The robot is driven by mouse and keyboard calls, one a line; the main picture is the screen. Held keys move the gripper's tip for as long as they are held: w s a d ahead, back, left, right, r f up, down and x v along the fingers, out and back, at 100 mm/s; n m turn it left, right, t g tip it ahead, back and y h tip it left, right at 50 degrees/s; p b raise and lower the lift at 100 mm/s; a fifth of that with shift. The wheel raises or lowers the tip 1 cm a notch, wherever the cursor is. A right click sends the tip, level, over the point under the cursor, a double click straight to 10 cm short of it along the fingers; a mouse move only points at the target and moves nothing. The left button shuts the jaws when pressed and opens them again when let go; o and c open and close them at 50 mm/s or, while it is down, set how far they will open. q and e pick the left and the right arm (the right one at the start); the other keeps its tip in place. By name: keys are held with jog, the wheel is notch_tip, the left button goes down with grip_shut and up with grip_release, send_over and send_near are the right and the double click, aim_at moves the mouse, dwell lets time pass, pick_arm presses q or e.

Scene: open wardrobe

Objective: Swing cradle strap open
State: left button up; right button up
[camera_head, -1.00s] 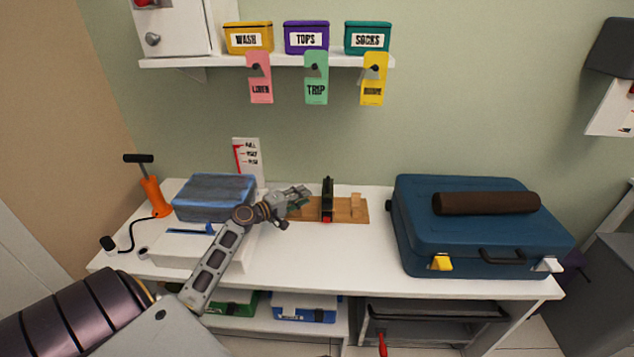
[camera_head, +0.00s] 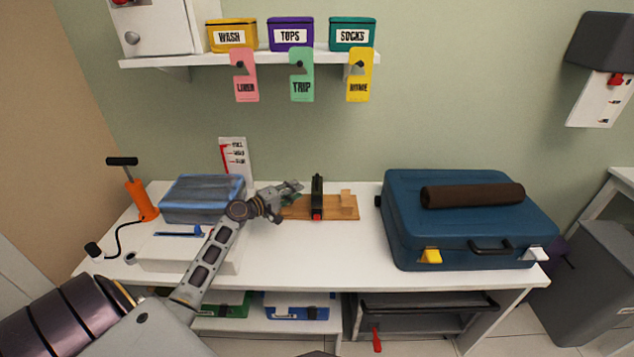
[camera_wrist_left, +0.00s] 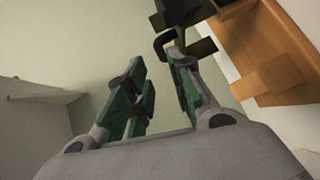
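The cradle is a wooden board (camera_head: 345,208) on the white table, with a wooden block on its right side. A black strap (camera_head: 317,187) with a red end (camera_head: 317,214) stands across it. My left gripper (camera_head: 299,187) is just left of the strap. In the left wrist view my left gripper (camera_wrist_left: 157,75) has its green-padded fingers apart, with nothing clearly held between them. A dark part (camera_wrist_left: 182,15), apparently of the strap, is just beyond the fingertips, near the right one; I cannot tell whether they touch. The wooden board (camera_wrist_left: 265,50) is at upper right. My right gripper is not in view.
A blue suitcase (camera_head: 460,222) with a brown roll (camera_head: 472,195) on top stands right of the cradle. A blue-grey case (camera_head: 200,200) and an orange pump (camera_head: 142,200) are at left. A shelf with hanging tags (camera_head: 301,75) is above. The table in front of the cradle is clear.

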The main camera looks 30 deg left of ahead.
aim_at(317, 179)
pick_arm(q)
jog(key=shift+x, duration=5.85)
jog(key=shift+d, duration=0.1)
jog(key=shift+c, duration=0.4)
grip_shut()
